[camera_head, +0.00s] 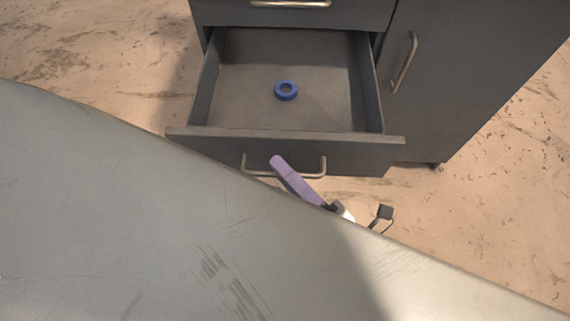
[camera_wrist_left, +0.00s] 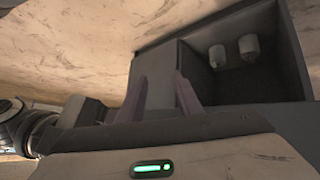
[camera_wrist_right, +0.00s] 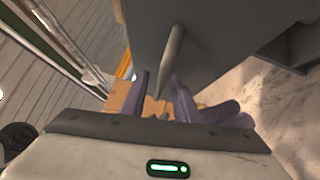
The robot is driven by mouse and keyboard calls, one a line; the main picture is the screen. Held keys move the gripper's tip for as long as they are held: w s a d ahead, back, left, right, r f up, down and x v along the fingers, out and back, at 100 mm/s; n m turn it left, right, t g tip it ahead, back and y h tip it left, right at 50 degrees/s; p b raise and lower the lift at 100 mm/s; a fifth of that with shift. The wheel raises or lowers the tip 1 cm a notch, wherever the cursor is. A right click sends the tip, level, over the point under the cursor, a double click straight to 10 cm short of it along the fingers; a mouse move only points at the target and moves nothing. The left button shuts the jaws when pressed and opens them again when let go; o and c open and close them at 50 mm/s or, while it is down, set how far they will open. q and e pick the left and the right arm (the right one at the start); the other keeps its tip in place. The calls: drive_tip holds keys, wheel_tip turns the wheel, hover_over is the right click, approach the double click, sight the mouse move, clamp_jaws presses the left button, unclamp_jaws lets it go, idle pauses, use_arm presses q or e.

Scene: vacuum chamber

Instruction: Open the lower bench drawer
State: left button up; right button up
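The lower bench drawer (camera_head: 285,152) stands well pulled out from the dark grey cabinet in the head view. Its bar handle (camera_head: 253,173) is on the front face and also shows in the right wrist view (camera_wrist_right: 174,50). My right gripper (camera_head: 277,161) is at this handle, partly hidden by a large grey surface. In the right wrist view its purple fingers (camera_wrist_right: 160,77) are apart, with the bar's lower end seen between them and gaps beside it. My left gripper (camera_wrist_left: 163,80) shows only in its wrist view, fingers apart and nothing between them.
A blue ring (camera_head: 286,83) lies inside the drawer. A shut upper drawer (camera_head: 345,14) and a door with a handle (camera_head: 404,62) adjoin it. The large grey surface (camera_head: 110,200) fills the foreground. A dark open box (camera_wrist_left: 271,87) with two pale cylinders lies near my left gripper.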

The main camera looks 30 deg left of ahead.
use_arm(q)
drive_tip(key=shift+s+a+r+p, duration=0.3)
drive_tip(key=shift+a+p, duration=0.1)
drive_tip(key=shift+p, duration=0.1)
use_arm(e)
drive_tip(key=v, duration=1)
drive_tip(key=shift+d, duration=0.15)
use_arm(q)
drive_tip(key=shift+w+d, duration=0.1)
drive_tip(key=shift+r, duration=0.1)
use_arm(e)
drive_tip(key=shift+s, duration=0.1)
